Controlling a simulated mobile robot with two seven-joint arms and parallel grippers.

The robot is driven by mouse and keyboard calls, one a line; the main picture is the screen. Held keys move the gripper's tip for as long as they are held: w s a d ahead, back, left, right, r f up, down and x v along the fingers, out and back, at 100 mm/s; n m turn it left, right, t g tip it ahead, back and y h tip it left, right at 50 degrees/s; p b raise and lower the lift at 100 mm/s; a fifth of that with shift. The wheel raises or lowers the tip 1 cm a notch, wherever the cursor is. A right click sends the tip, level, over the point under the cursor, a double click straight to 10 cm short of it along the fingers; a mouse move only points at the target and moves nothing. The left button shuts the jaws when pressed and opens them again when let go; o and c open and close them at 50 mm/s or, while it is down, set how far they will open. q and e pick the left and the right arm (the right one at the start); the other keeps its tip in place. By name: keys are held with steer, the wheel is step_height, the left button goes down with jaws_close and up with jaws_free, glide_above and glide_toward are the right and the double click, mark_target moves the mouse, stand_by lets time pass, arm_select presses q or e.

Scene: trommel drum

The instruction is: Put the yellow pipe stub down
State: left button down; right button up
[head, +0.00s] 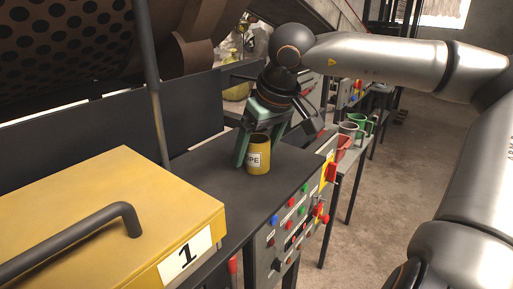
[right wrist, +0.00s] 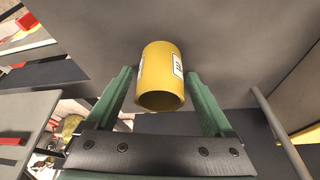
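The yellow pipe stub (head: 259,160) stands upright on the dark bench top, its white label facing the head camera. It also shows in the right wrist view (right wrist: 160,72), with its open rim towards the camera. My right gripper (head: 257,148) reaches down over it, with one green finger on each side of the stub. In the right wrist view the fingers (right wrist: 160,85) are apart, with narrow gaps between them and the stub; the gripper looks open around it. My left gripper is not in view.
A yellow box lid (head: 90,205) with a black handle and a "1" label lies at the left. A control panel (head: 298,215) with coloured buttons faces the bench's right side. Green and red containers (head: 356,121) stand beyond. A grey post (head: 148,85) rises behind the lid.

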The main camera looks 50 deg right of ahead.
steer(key=shift+r, duration=0.3)
steer(key=v, duration=1.1)
steer(key=shift+s+r+p, duration=0.15)
steer(key=shift+r+p, duration=0.2)
steer(key=shift+p, duration=0.05)
